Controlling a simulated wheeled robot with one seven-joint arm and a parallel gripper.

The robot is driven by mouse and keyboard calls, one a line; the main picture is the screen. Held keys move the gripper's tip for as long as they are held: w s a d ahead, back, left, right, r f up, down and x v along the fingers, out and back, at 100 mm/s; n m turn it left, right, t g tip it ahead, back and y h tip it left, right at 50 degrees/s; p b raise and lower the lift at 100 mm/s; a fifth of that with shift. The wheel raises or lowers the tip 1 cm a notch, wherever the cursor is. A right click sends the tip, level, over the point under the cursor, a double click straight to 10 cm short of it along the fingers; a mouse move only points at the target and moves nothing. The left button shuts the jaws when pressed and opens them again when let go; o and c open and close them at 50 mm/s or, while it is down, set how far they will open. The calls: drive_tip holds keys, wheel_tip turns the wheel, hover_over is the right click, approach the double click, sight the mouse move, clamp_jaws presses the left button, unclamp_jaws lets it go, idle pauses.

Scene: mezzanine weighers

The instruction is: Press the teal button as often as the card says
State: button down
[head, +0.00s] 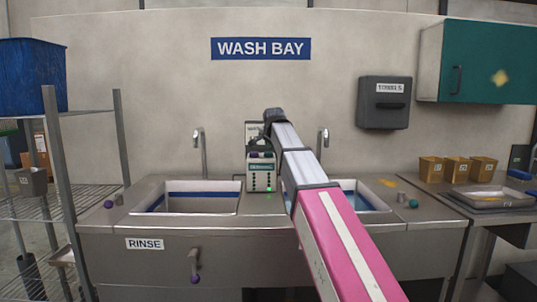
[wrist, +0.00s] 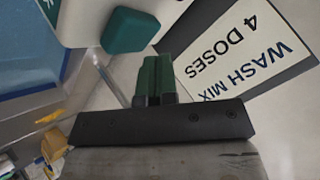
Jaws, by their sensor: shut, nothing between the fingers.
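The teal button (wrist: 130,31) is a rounded block on a pale housing at the top of the wrist view. A white card (wrist: 240,48) on a dark backing, upside down in the wrist view, reads "WASH MIX" and "4 DOSES". My gripper (wrist: 154,76) has its green fingers shut and empty. Its fingertips are just below and to the right of the button in the wrist view; I cannot tell whether they touch it. In the head view the dispenser (head: 261,174) stands between the sinks, with a small green light at its foot. My arm partly hides that area.
Two sinks flank the dispenser, the left one (head: 197,203) over a "RINSE" label. Two taps, the left one (head: 202,150), rise behind. A wire shelf (head: 95,112) stands left. A grey towel box (head: 384,103) and teal cabinet (head: 485,62) hang right. Several small brown boxes stand below the cabinet.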

drive_tip(key=shift+f, duration=0.2)
drive_tip(key=shift+f, duration=0.2)
drive_tip(key=shift+f, duration=0.55)
idle(0.8)
drive_tip(key=shift+r, duration=1)
drive_tip(key=shift+r, duration=2.5)
idle(0.8)
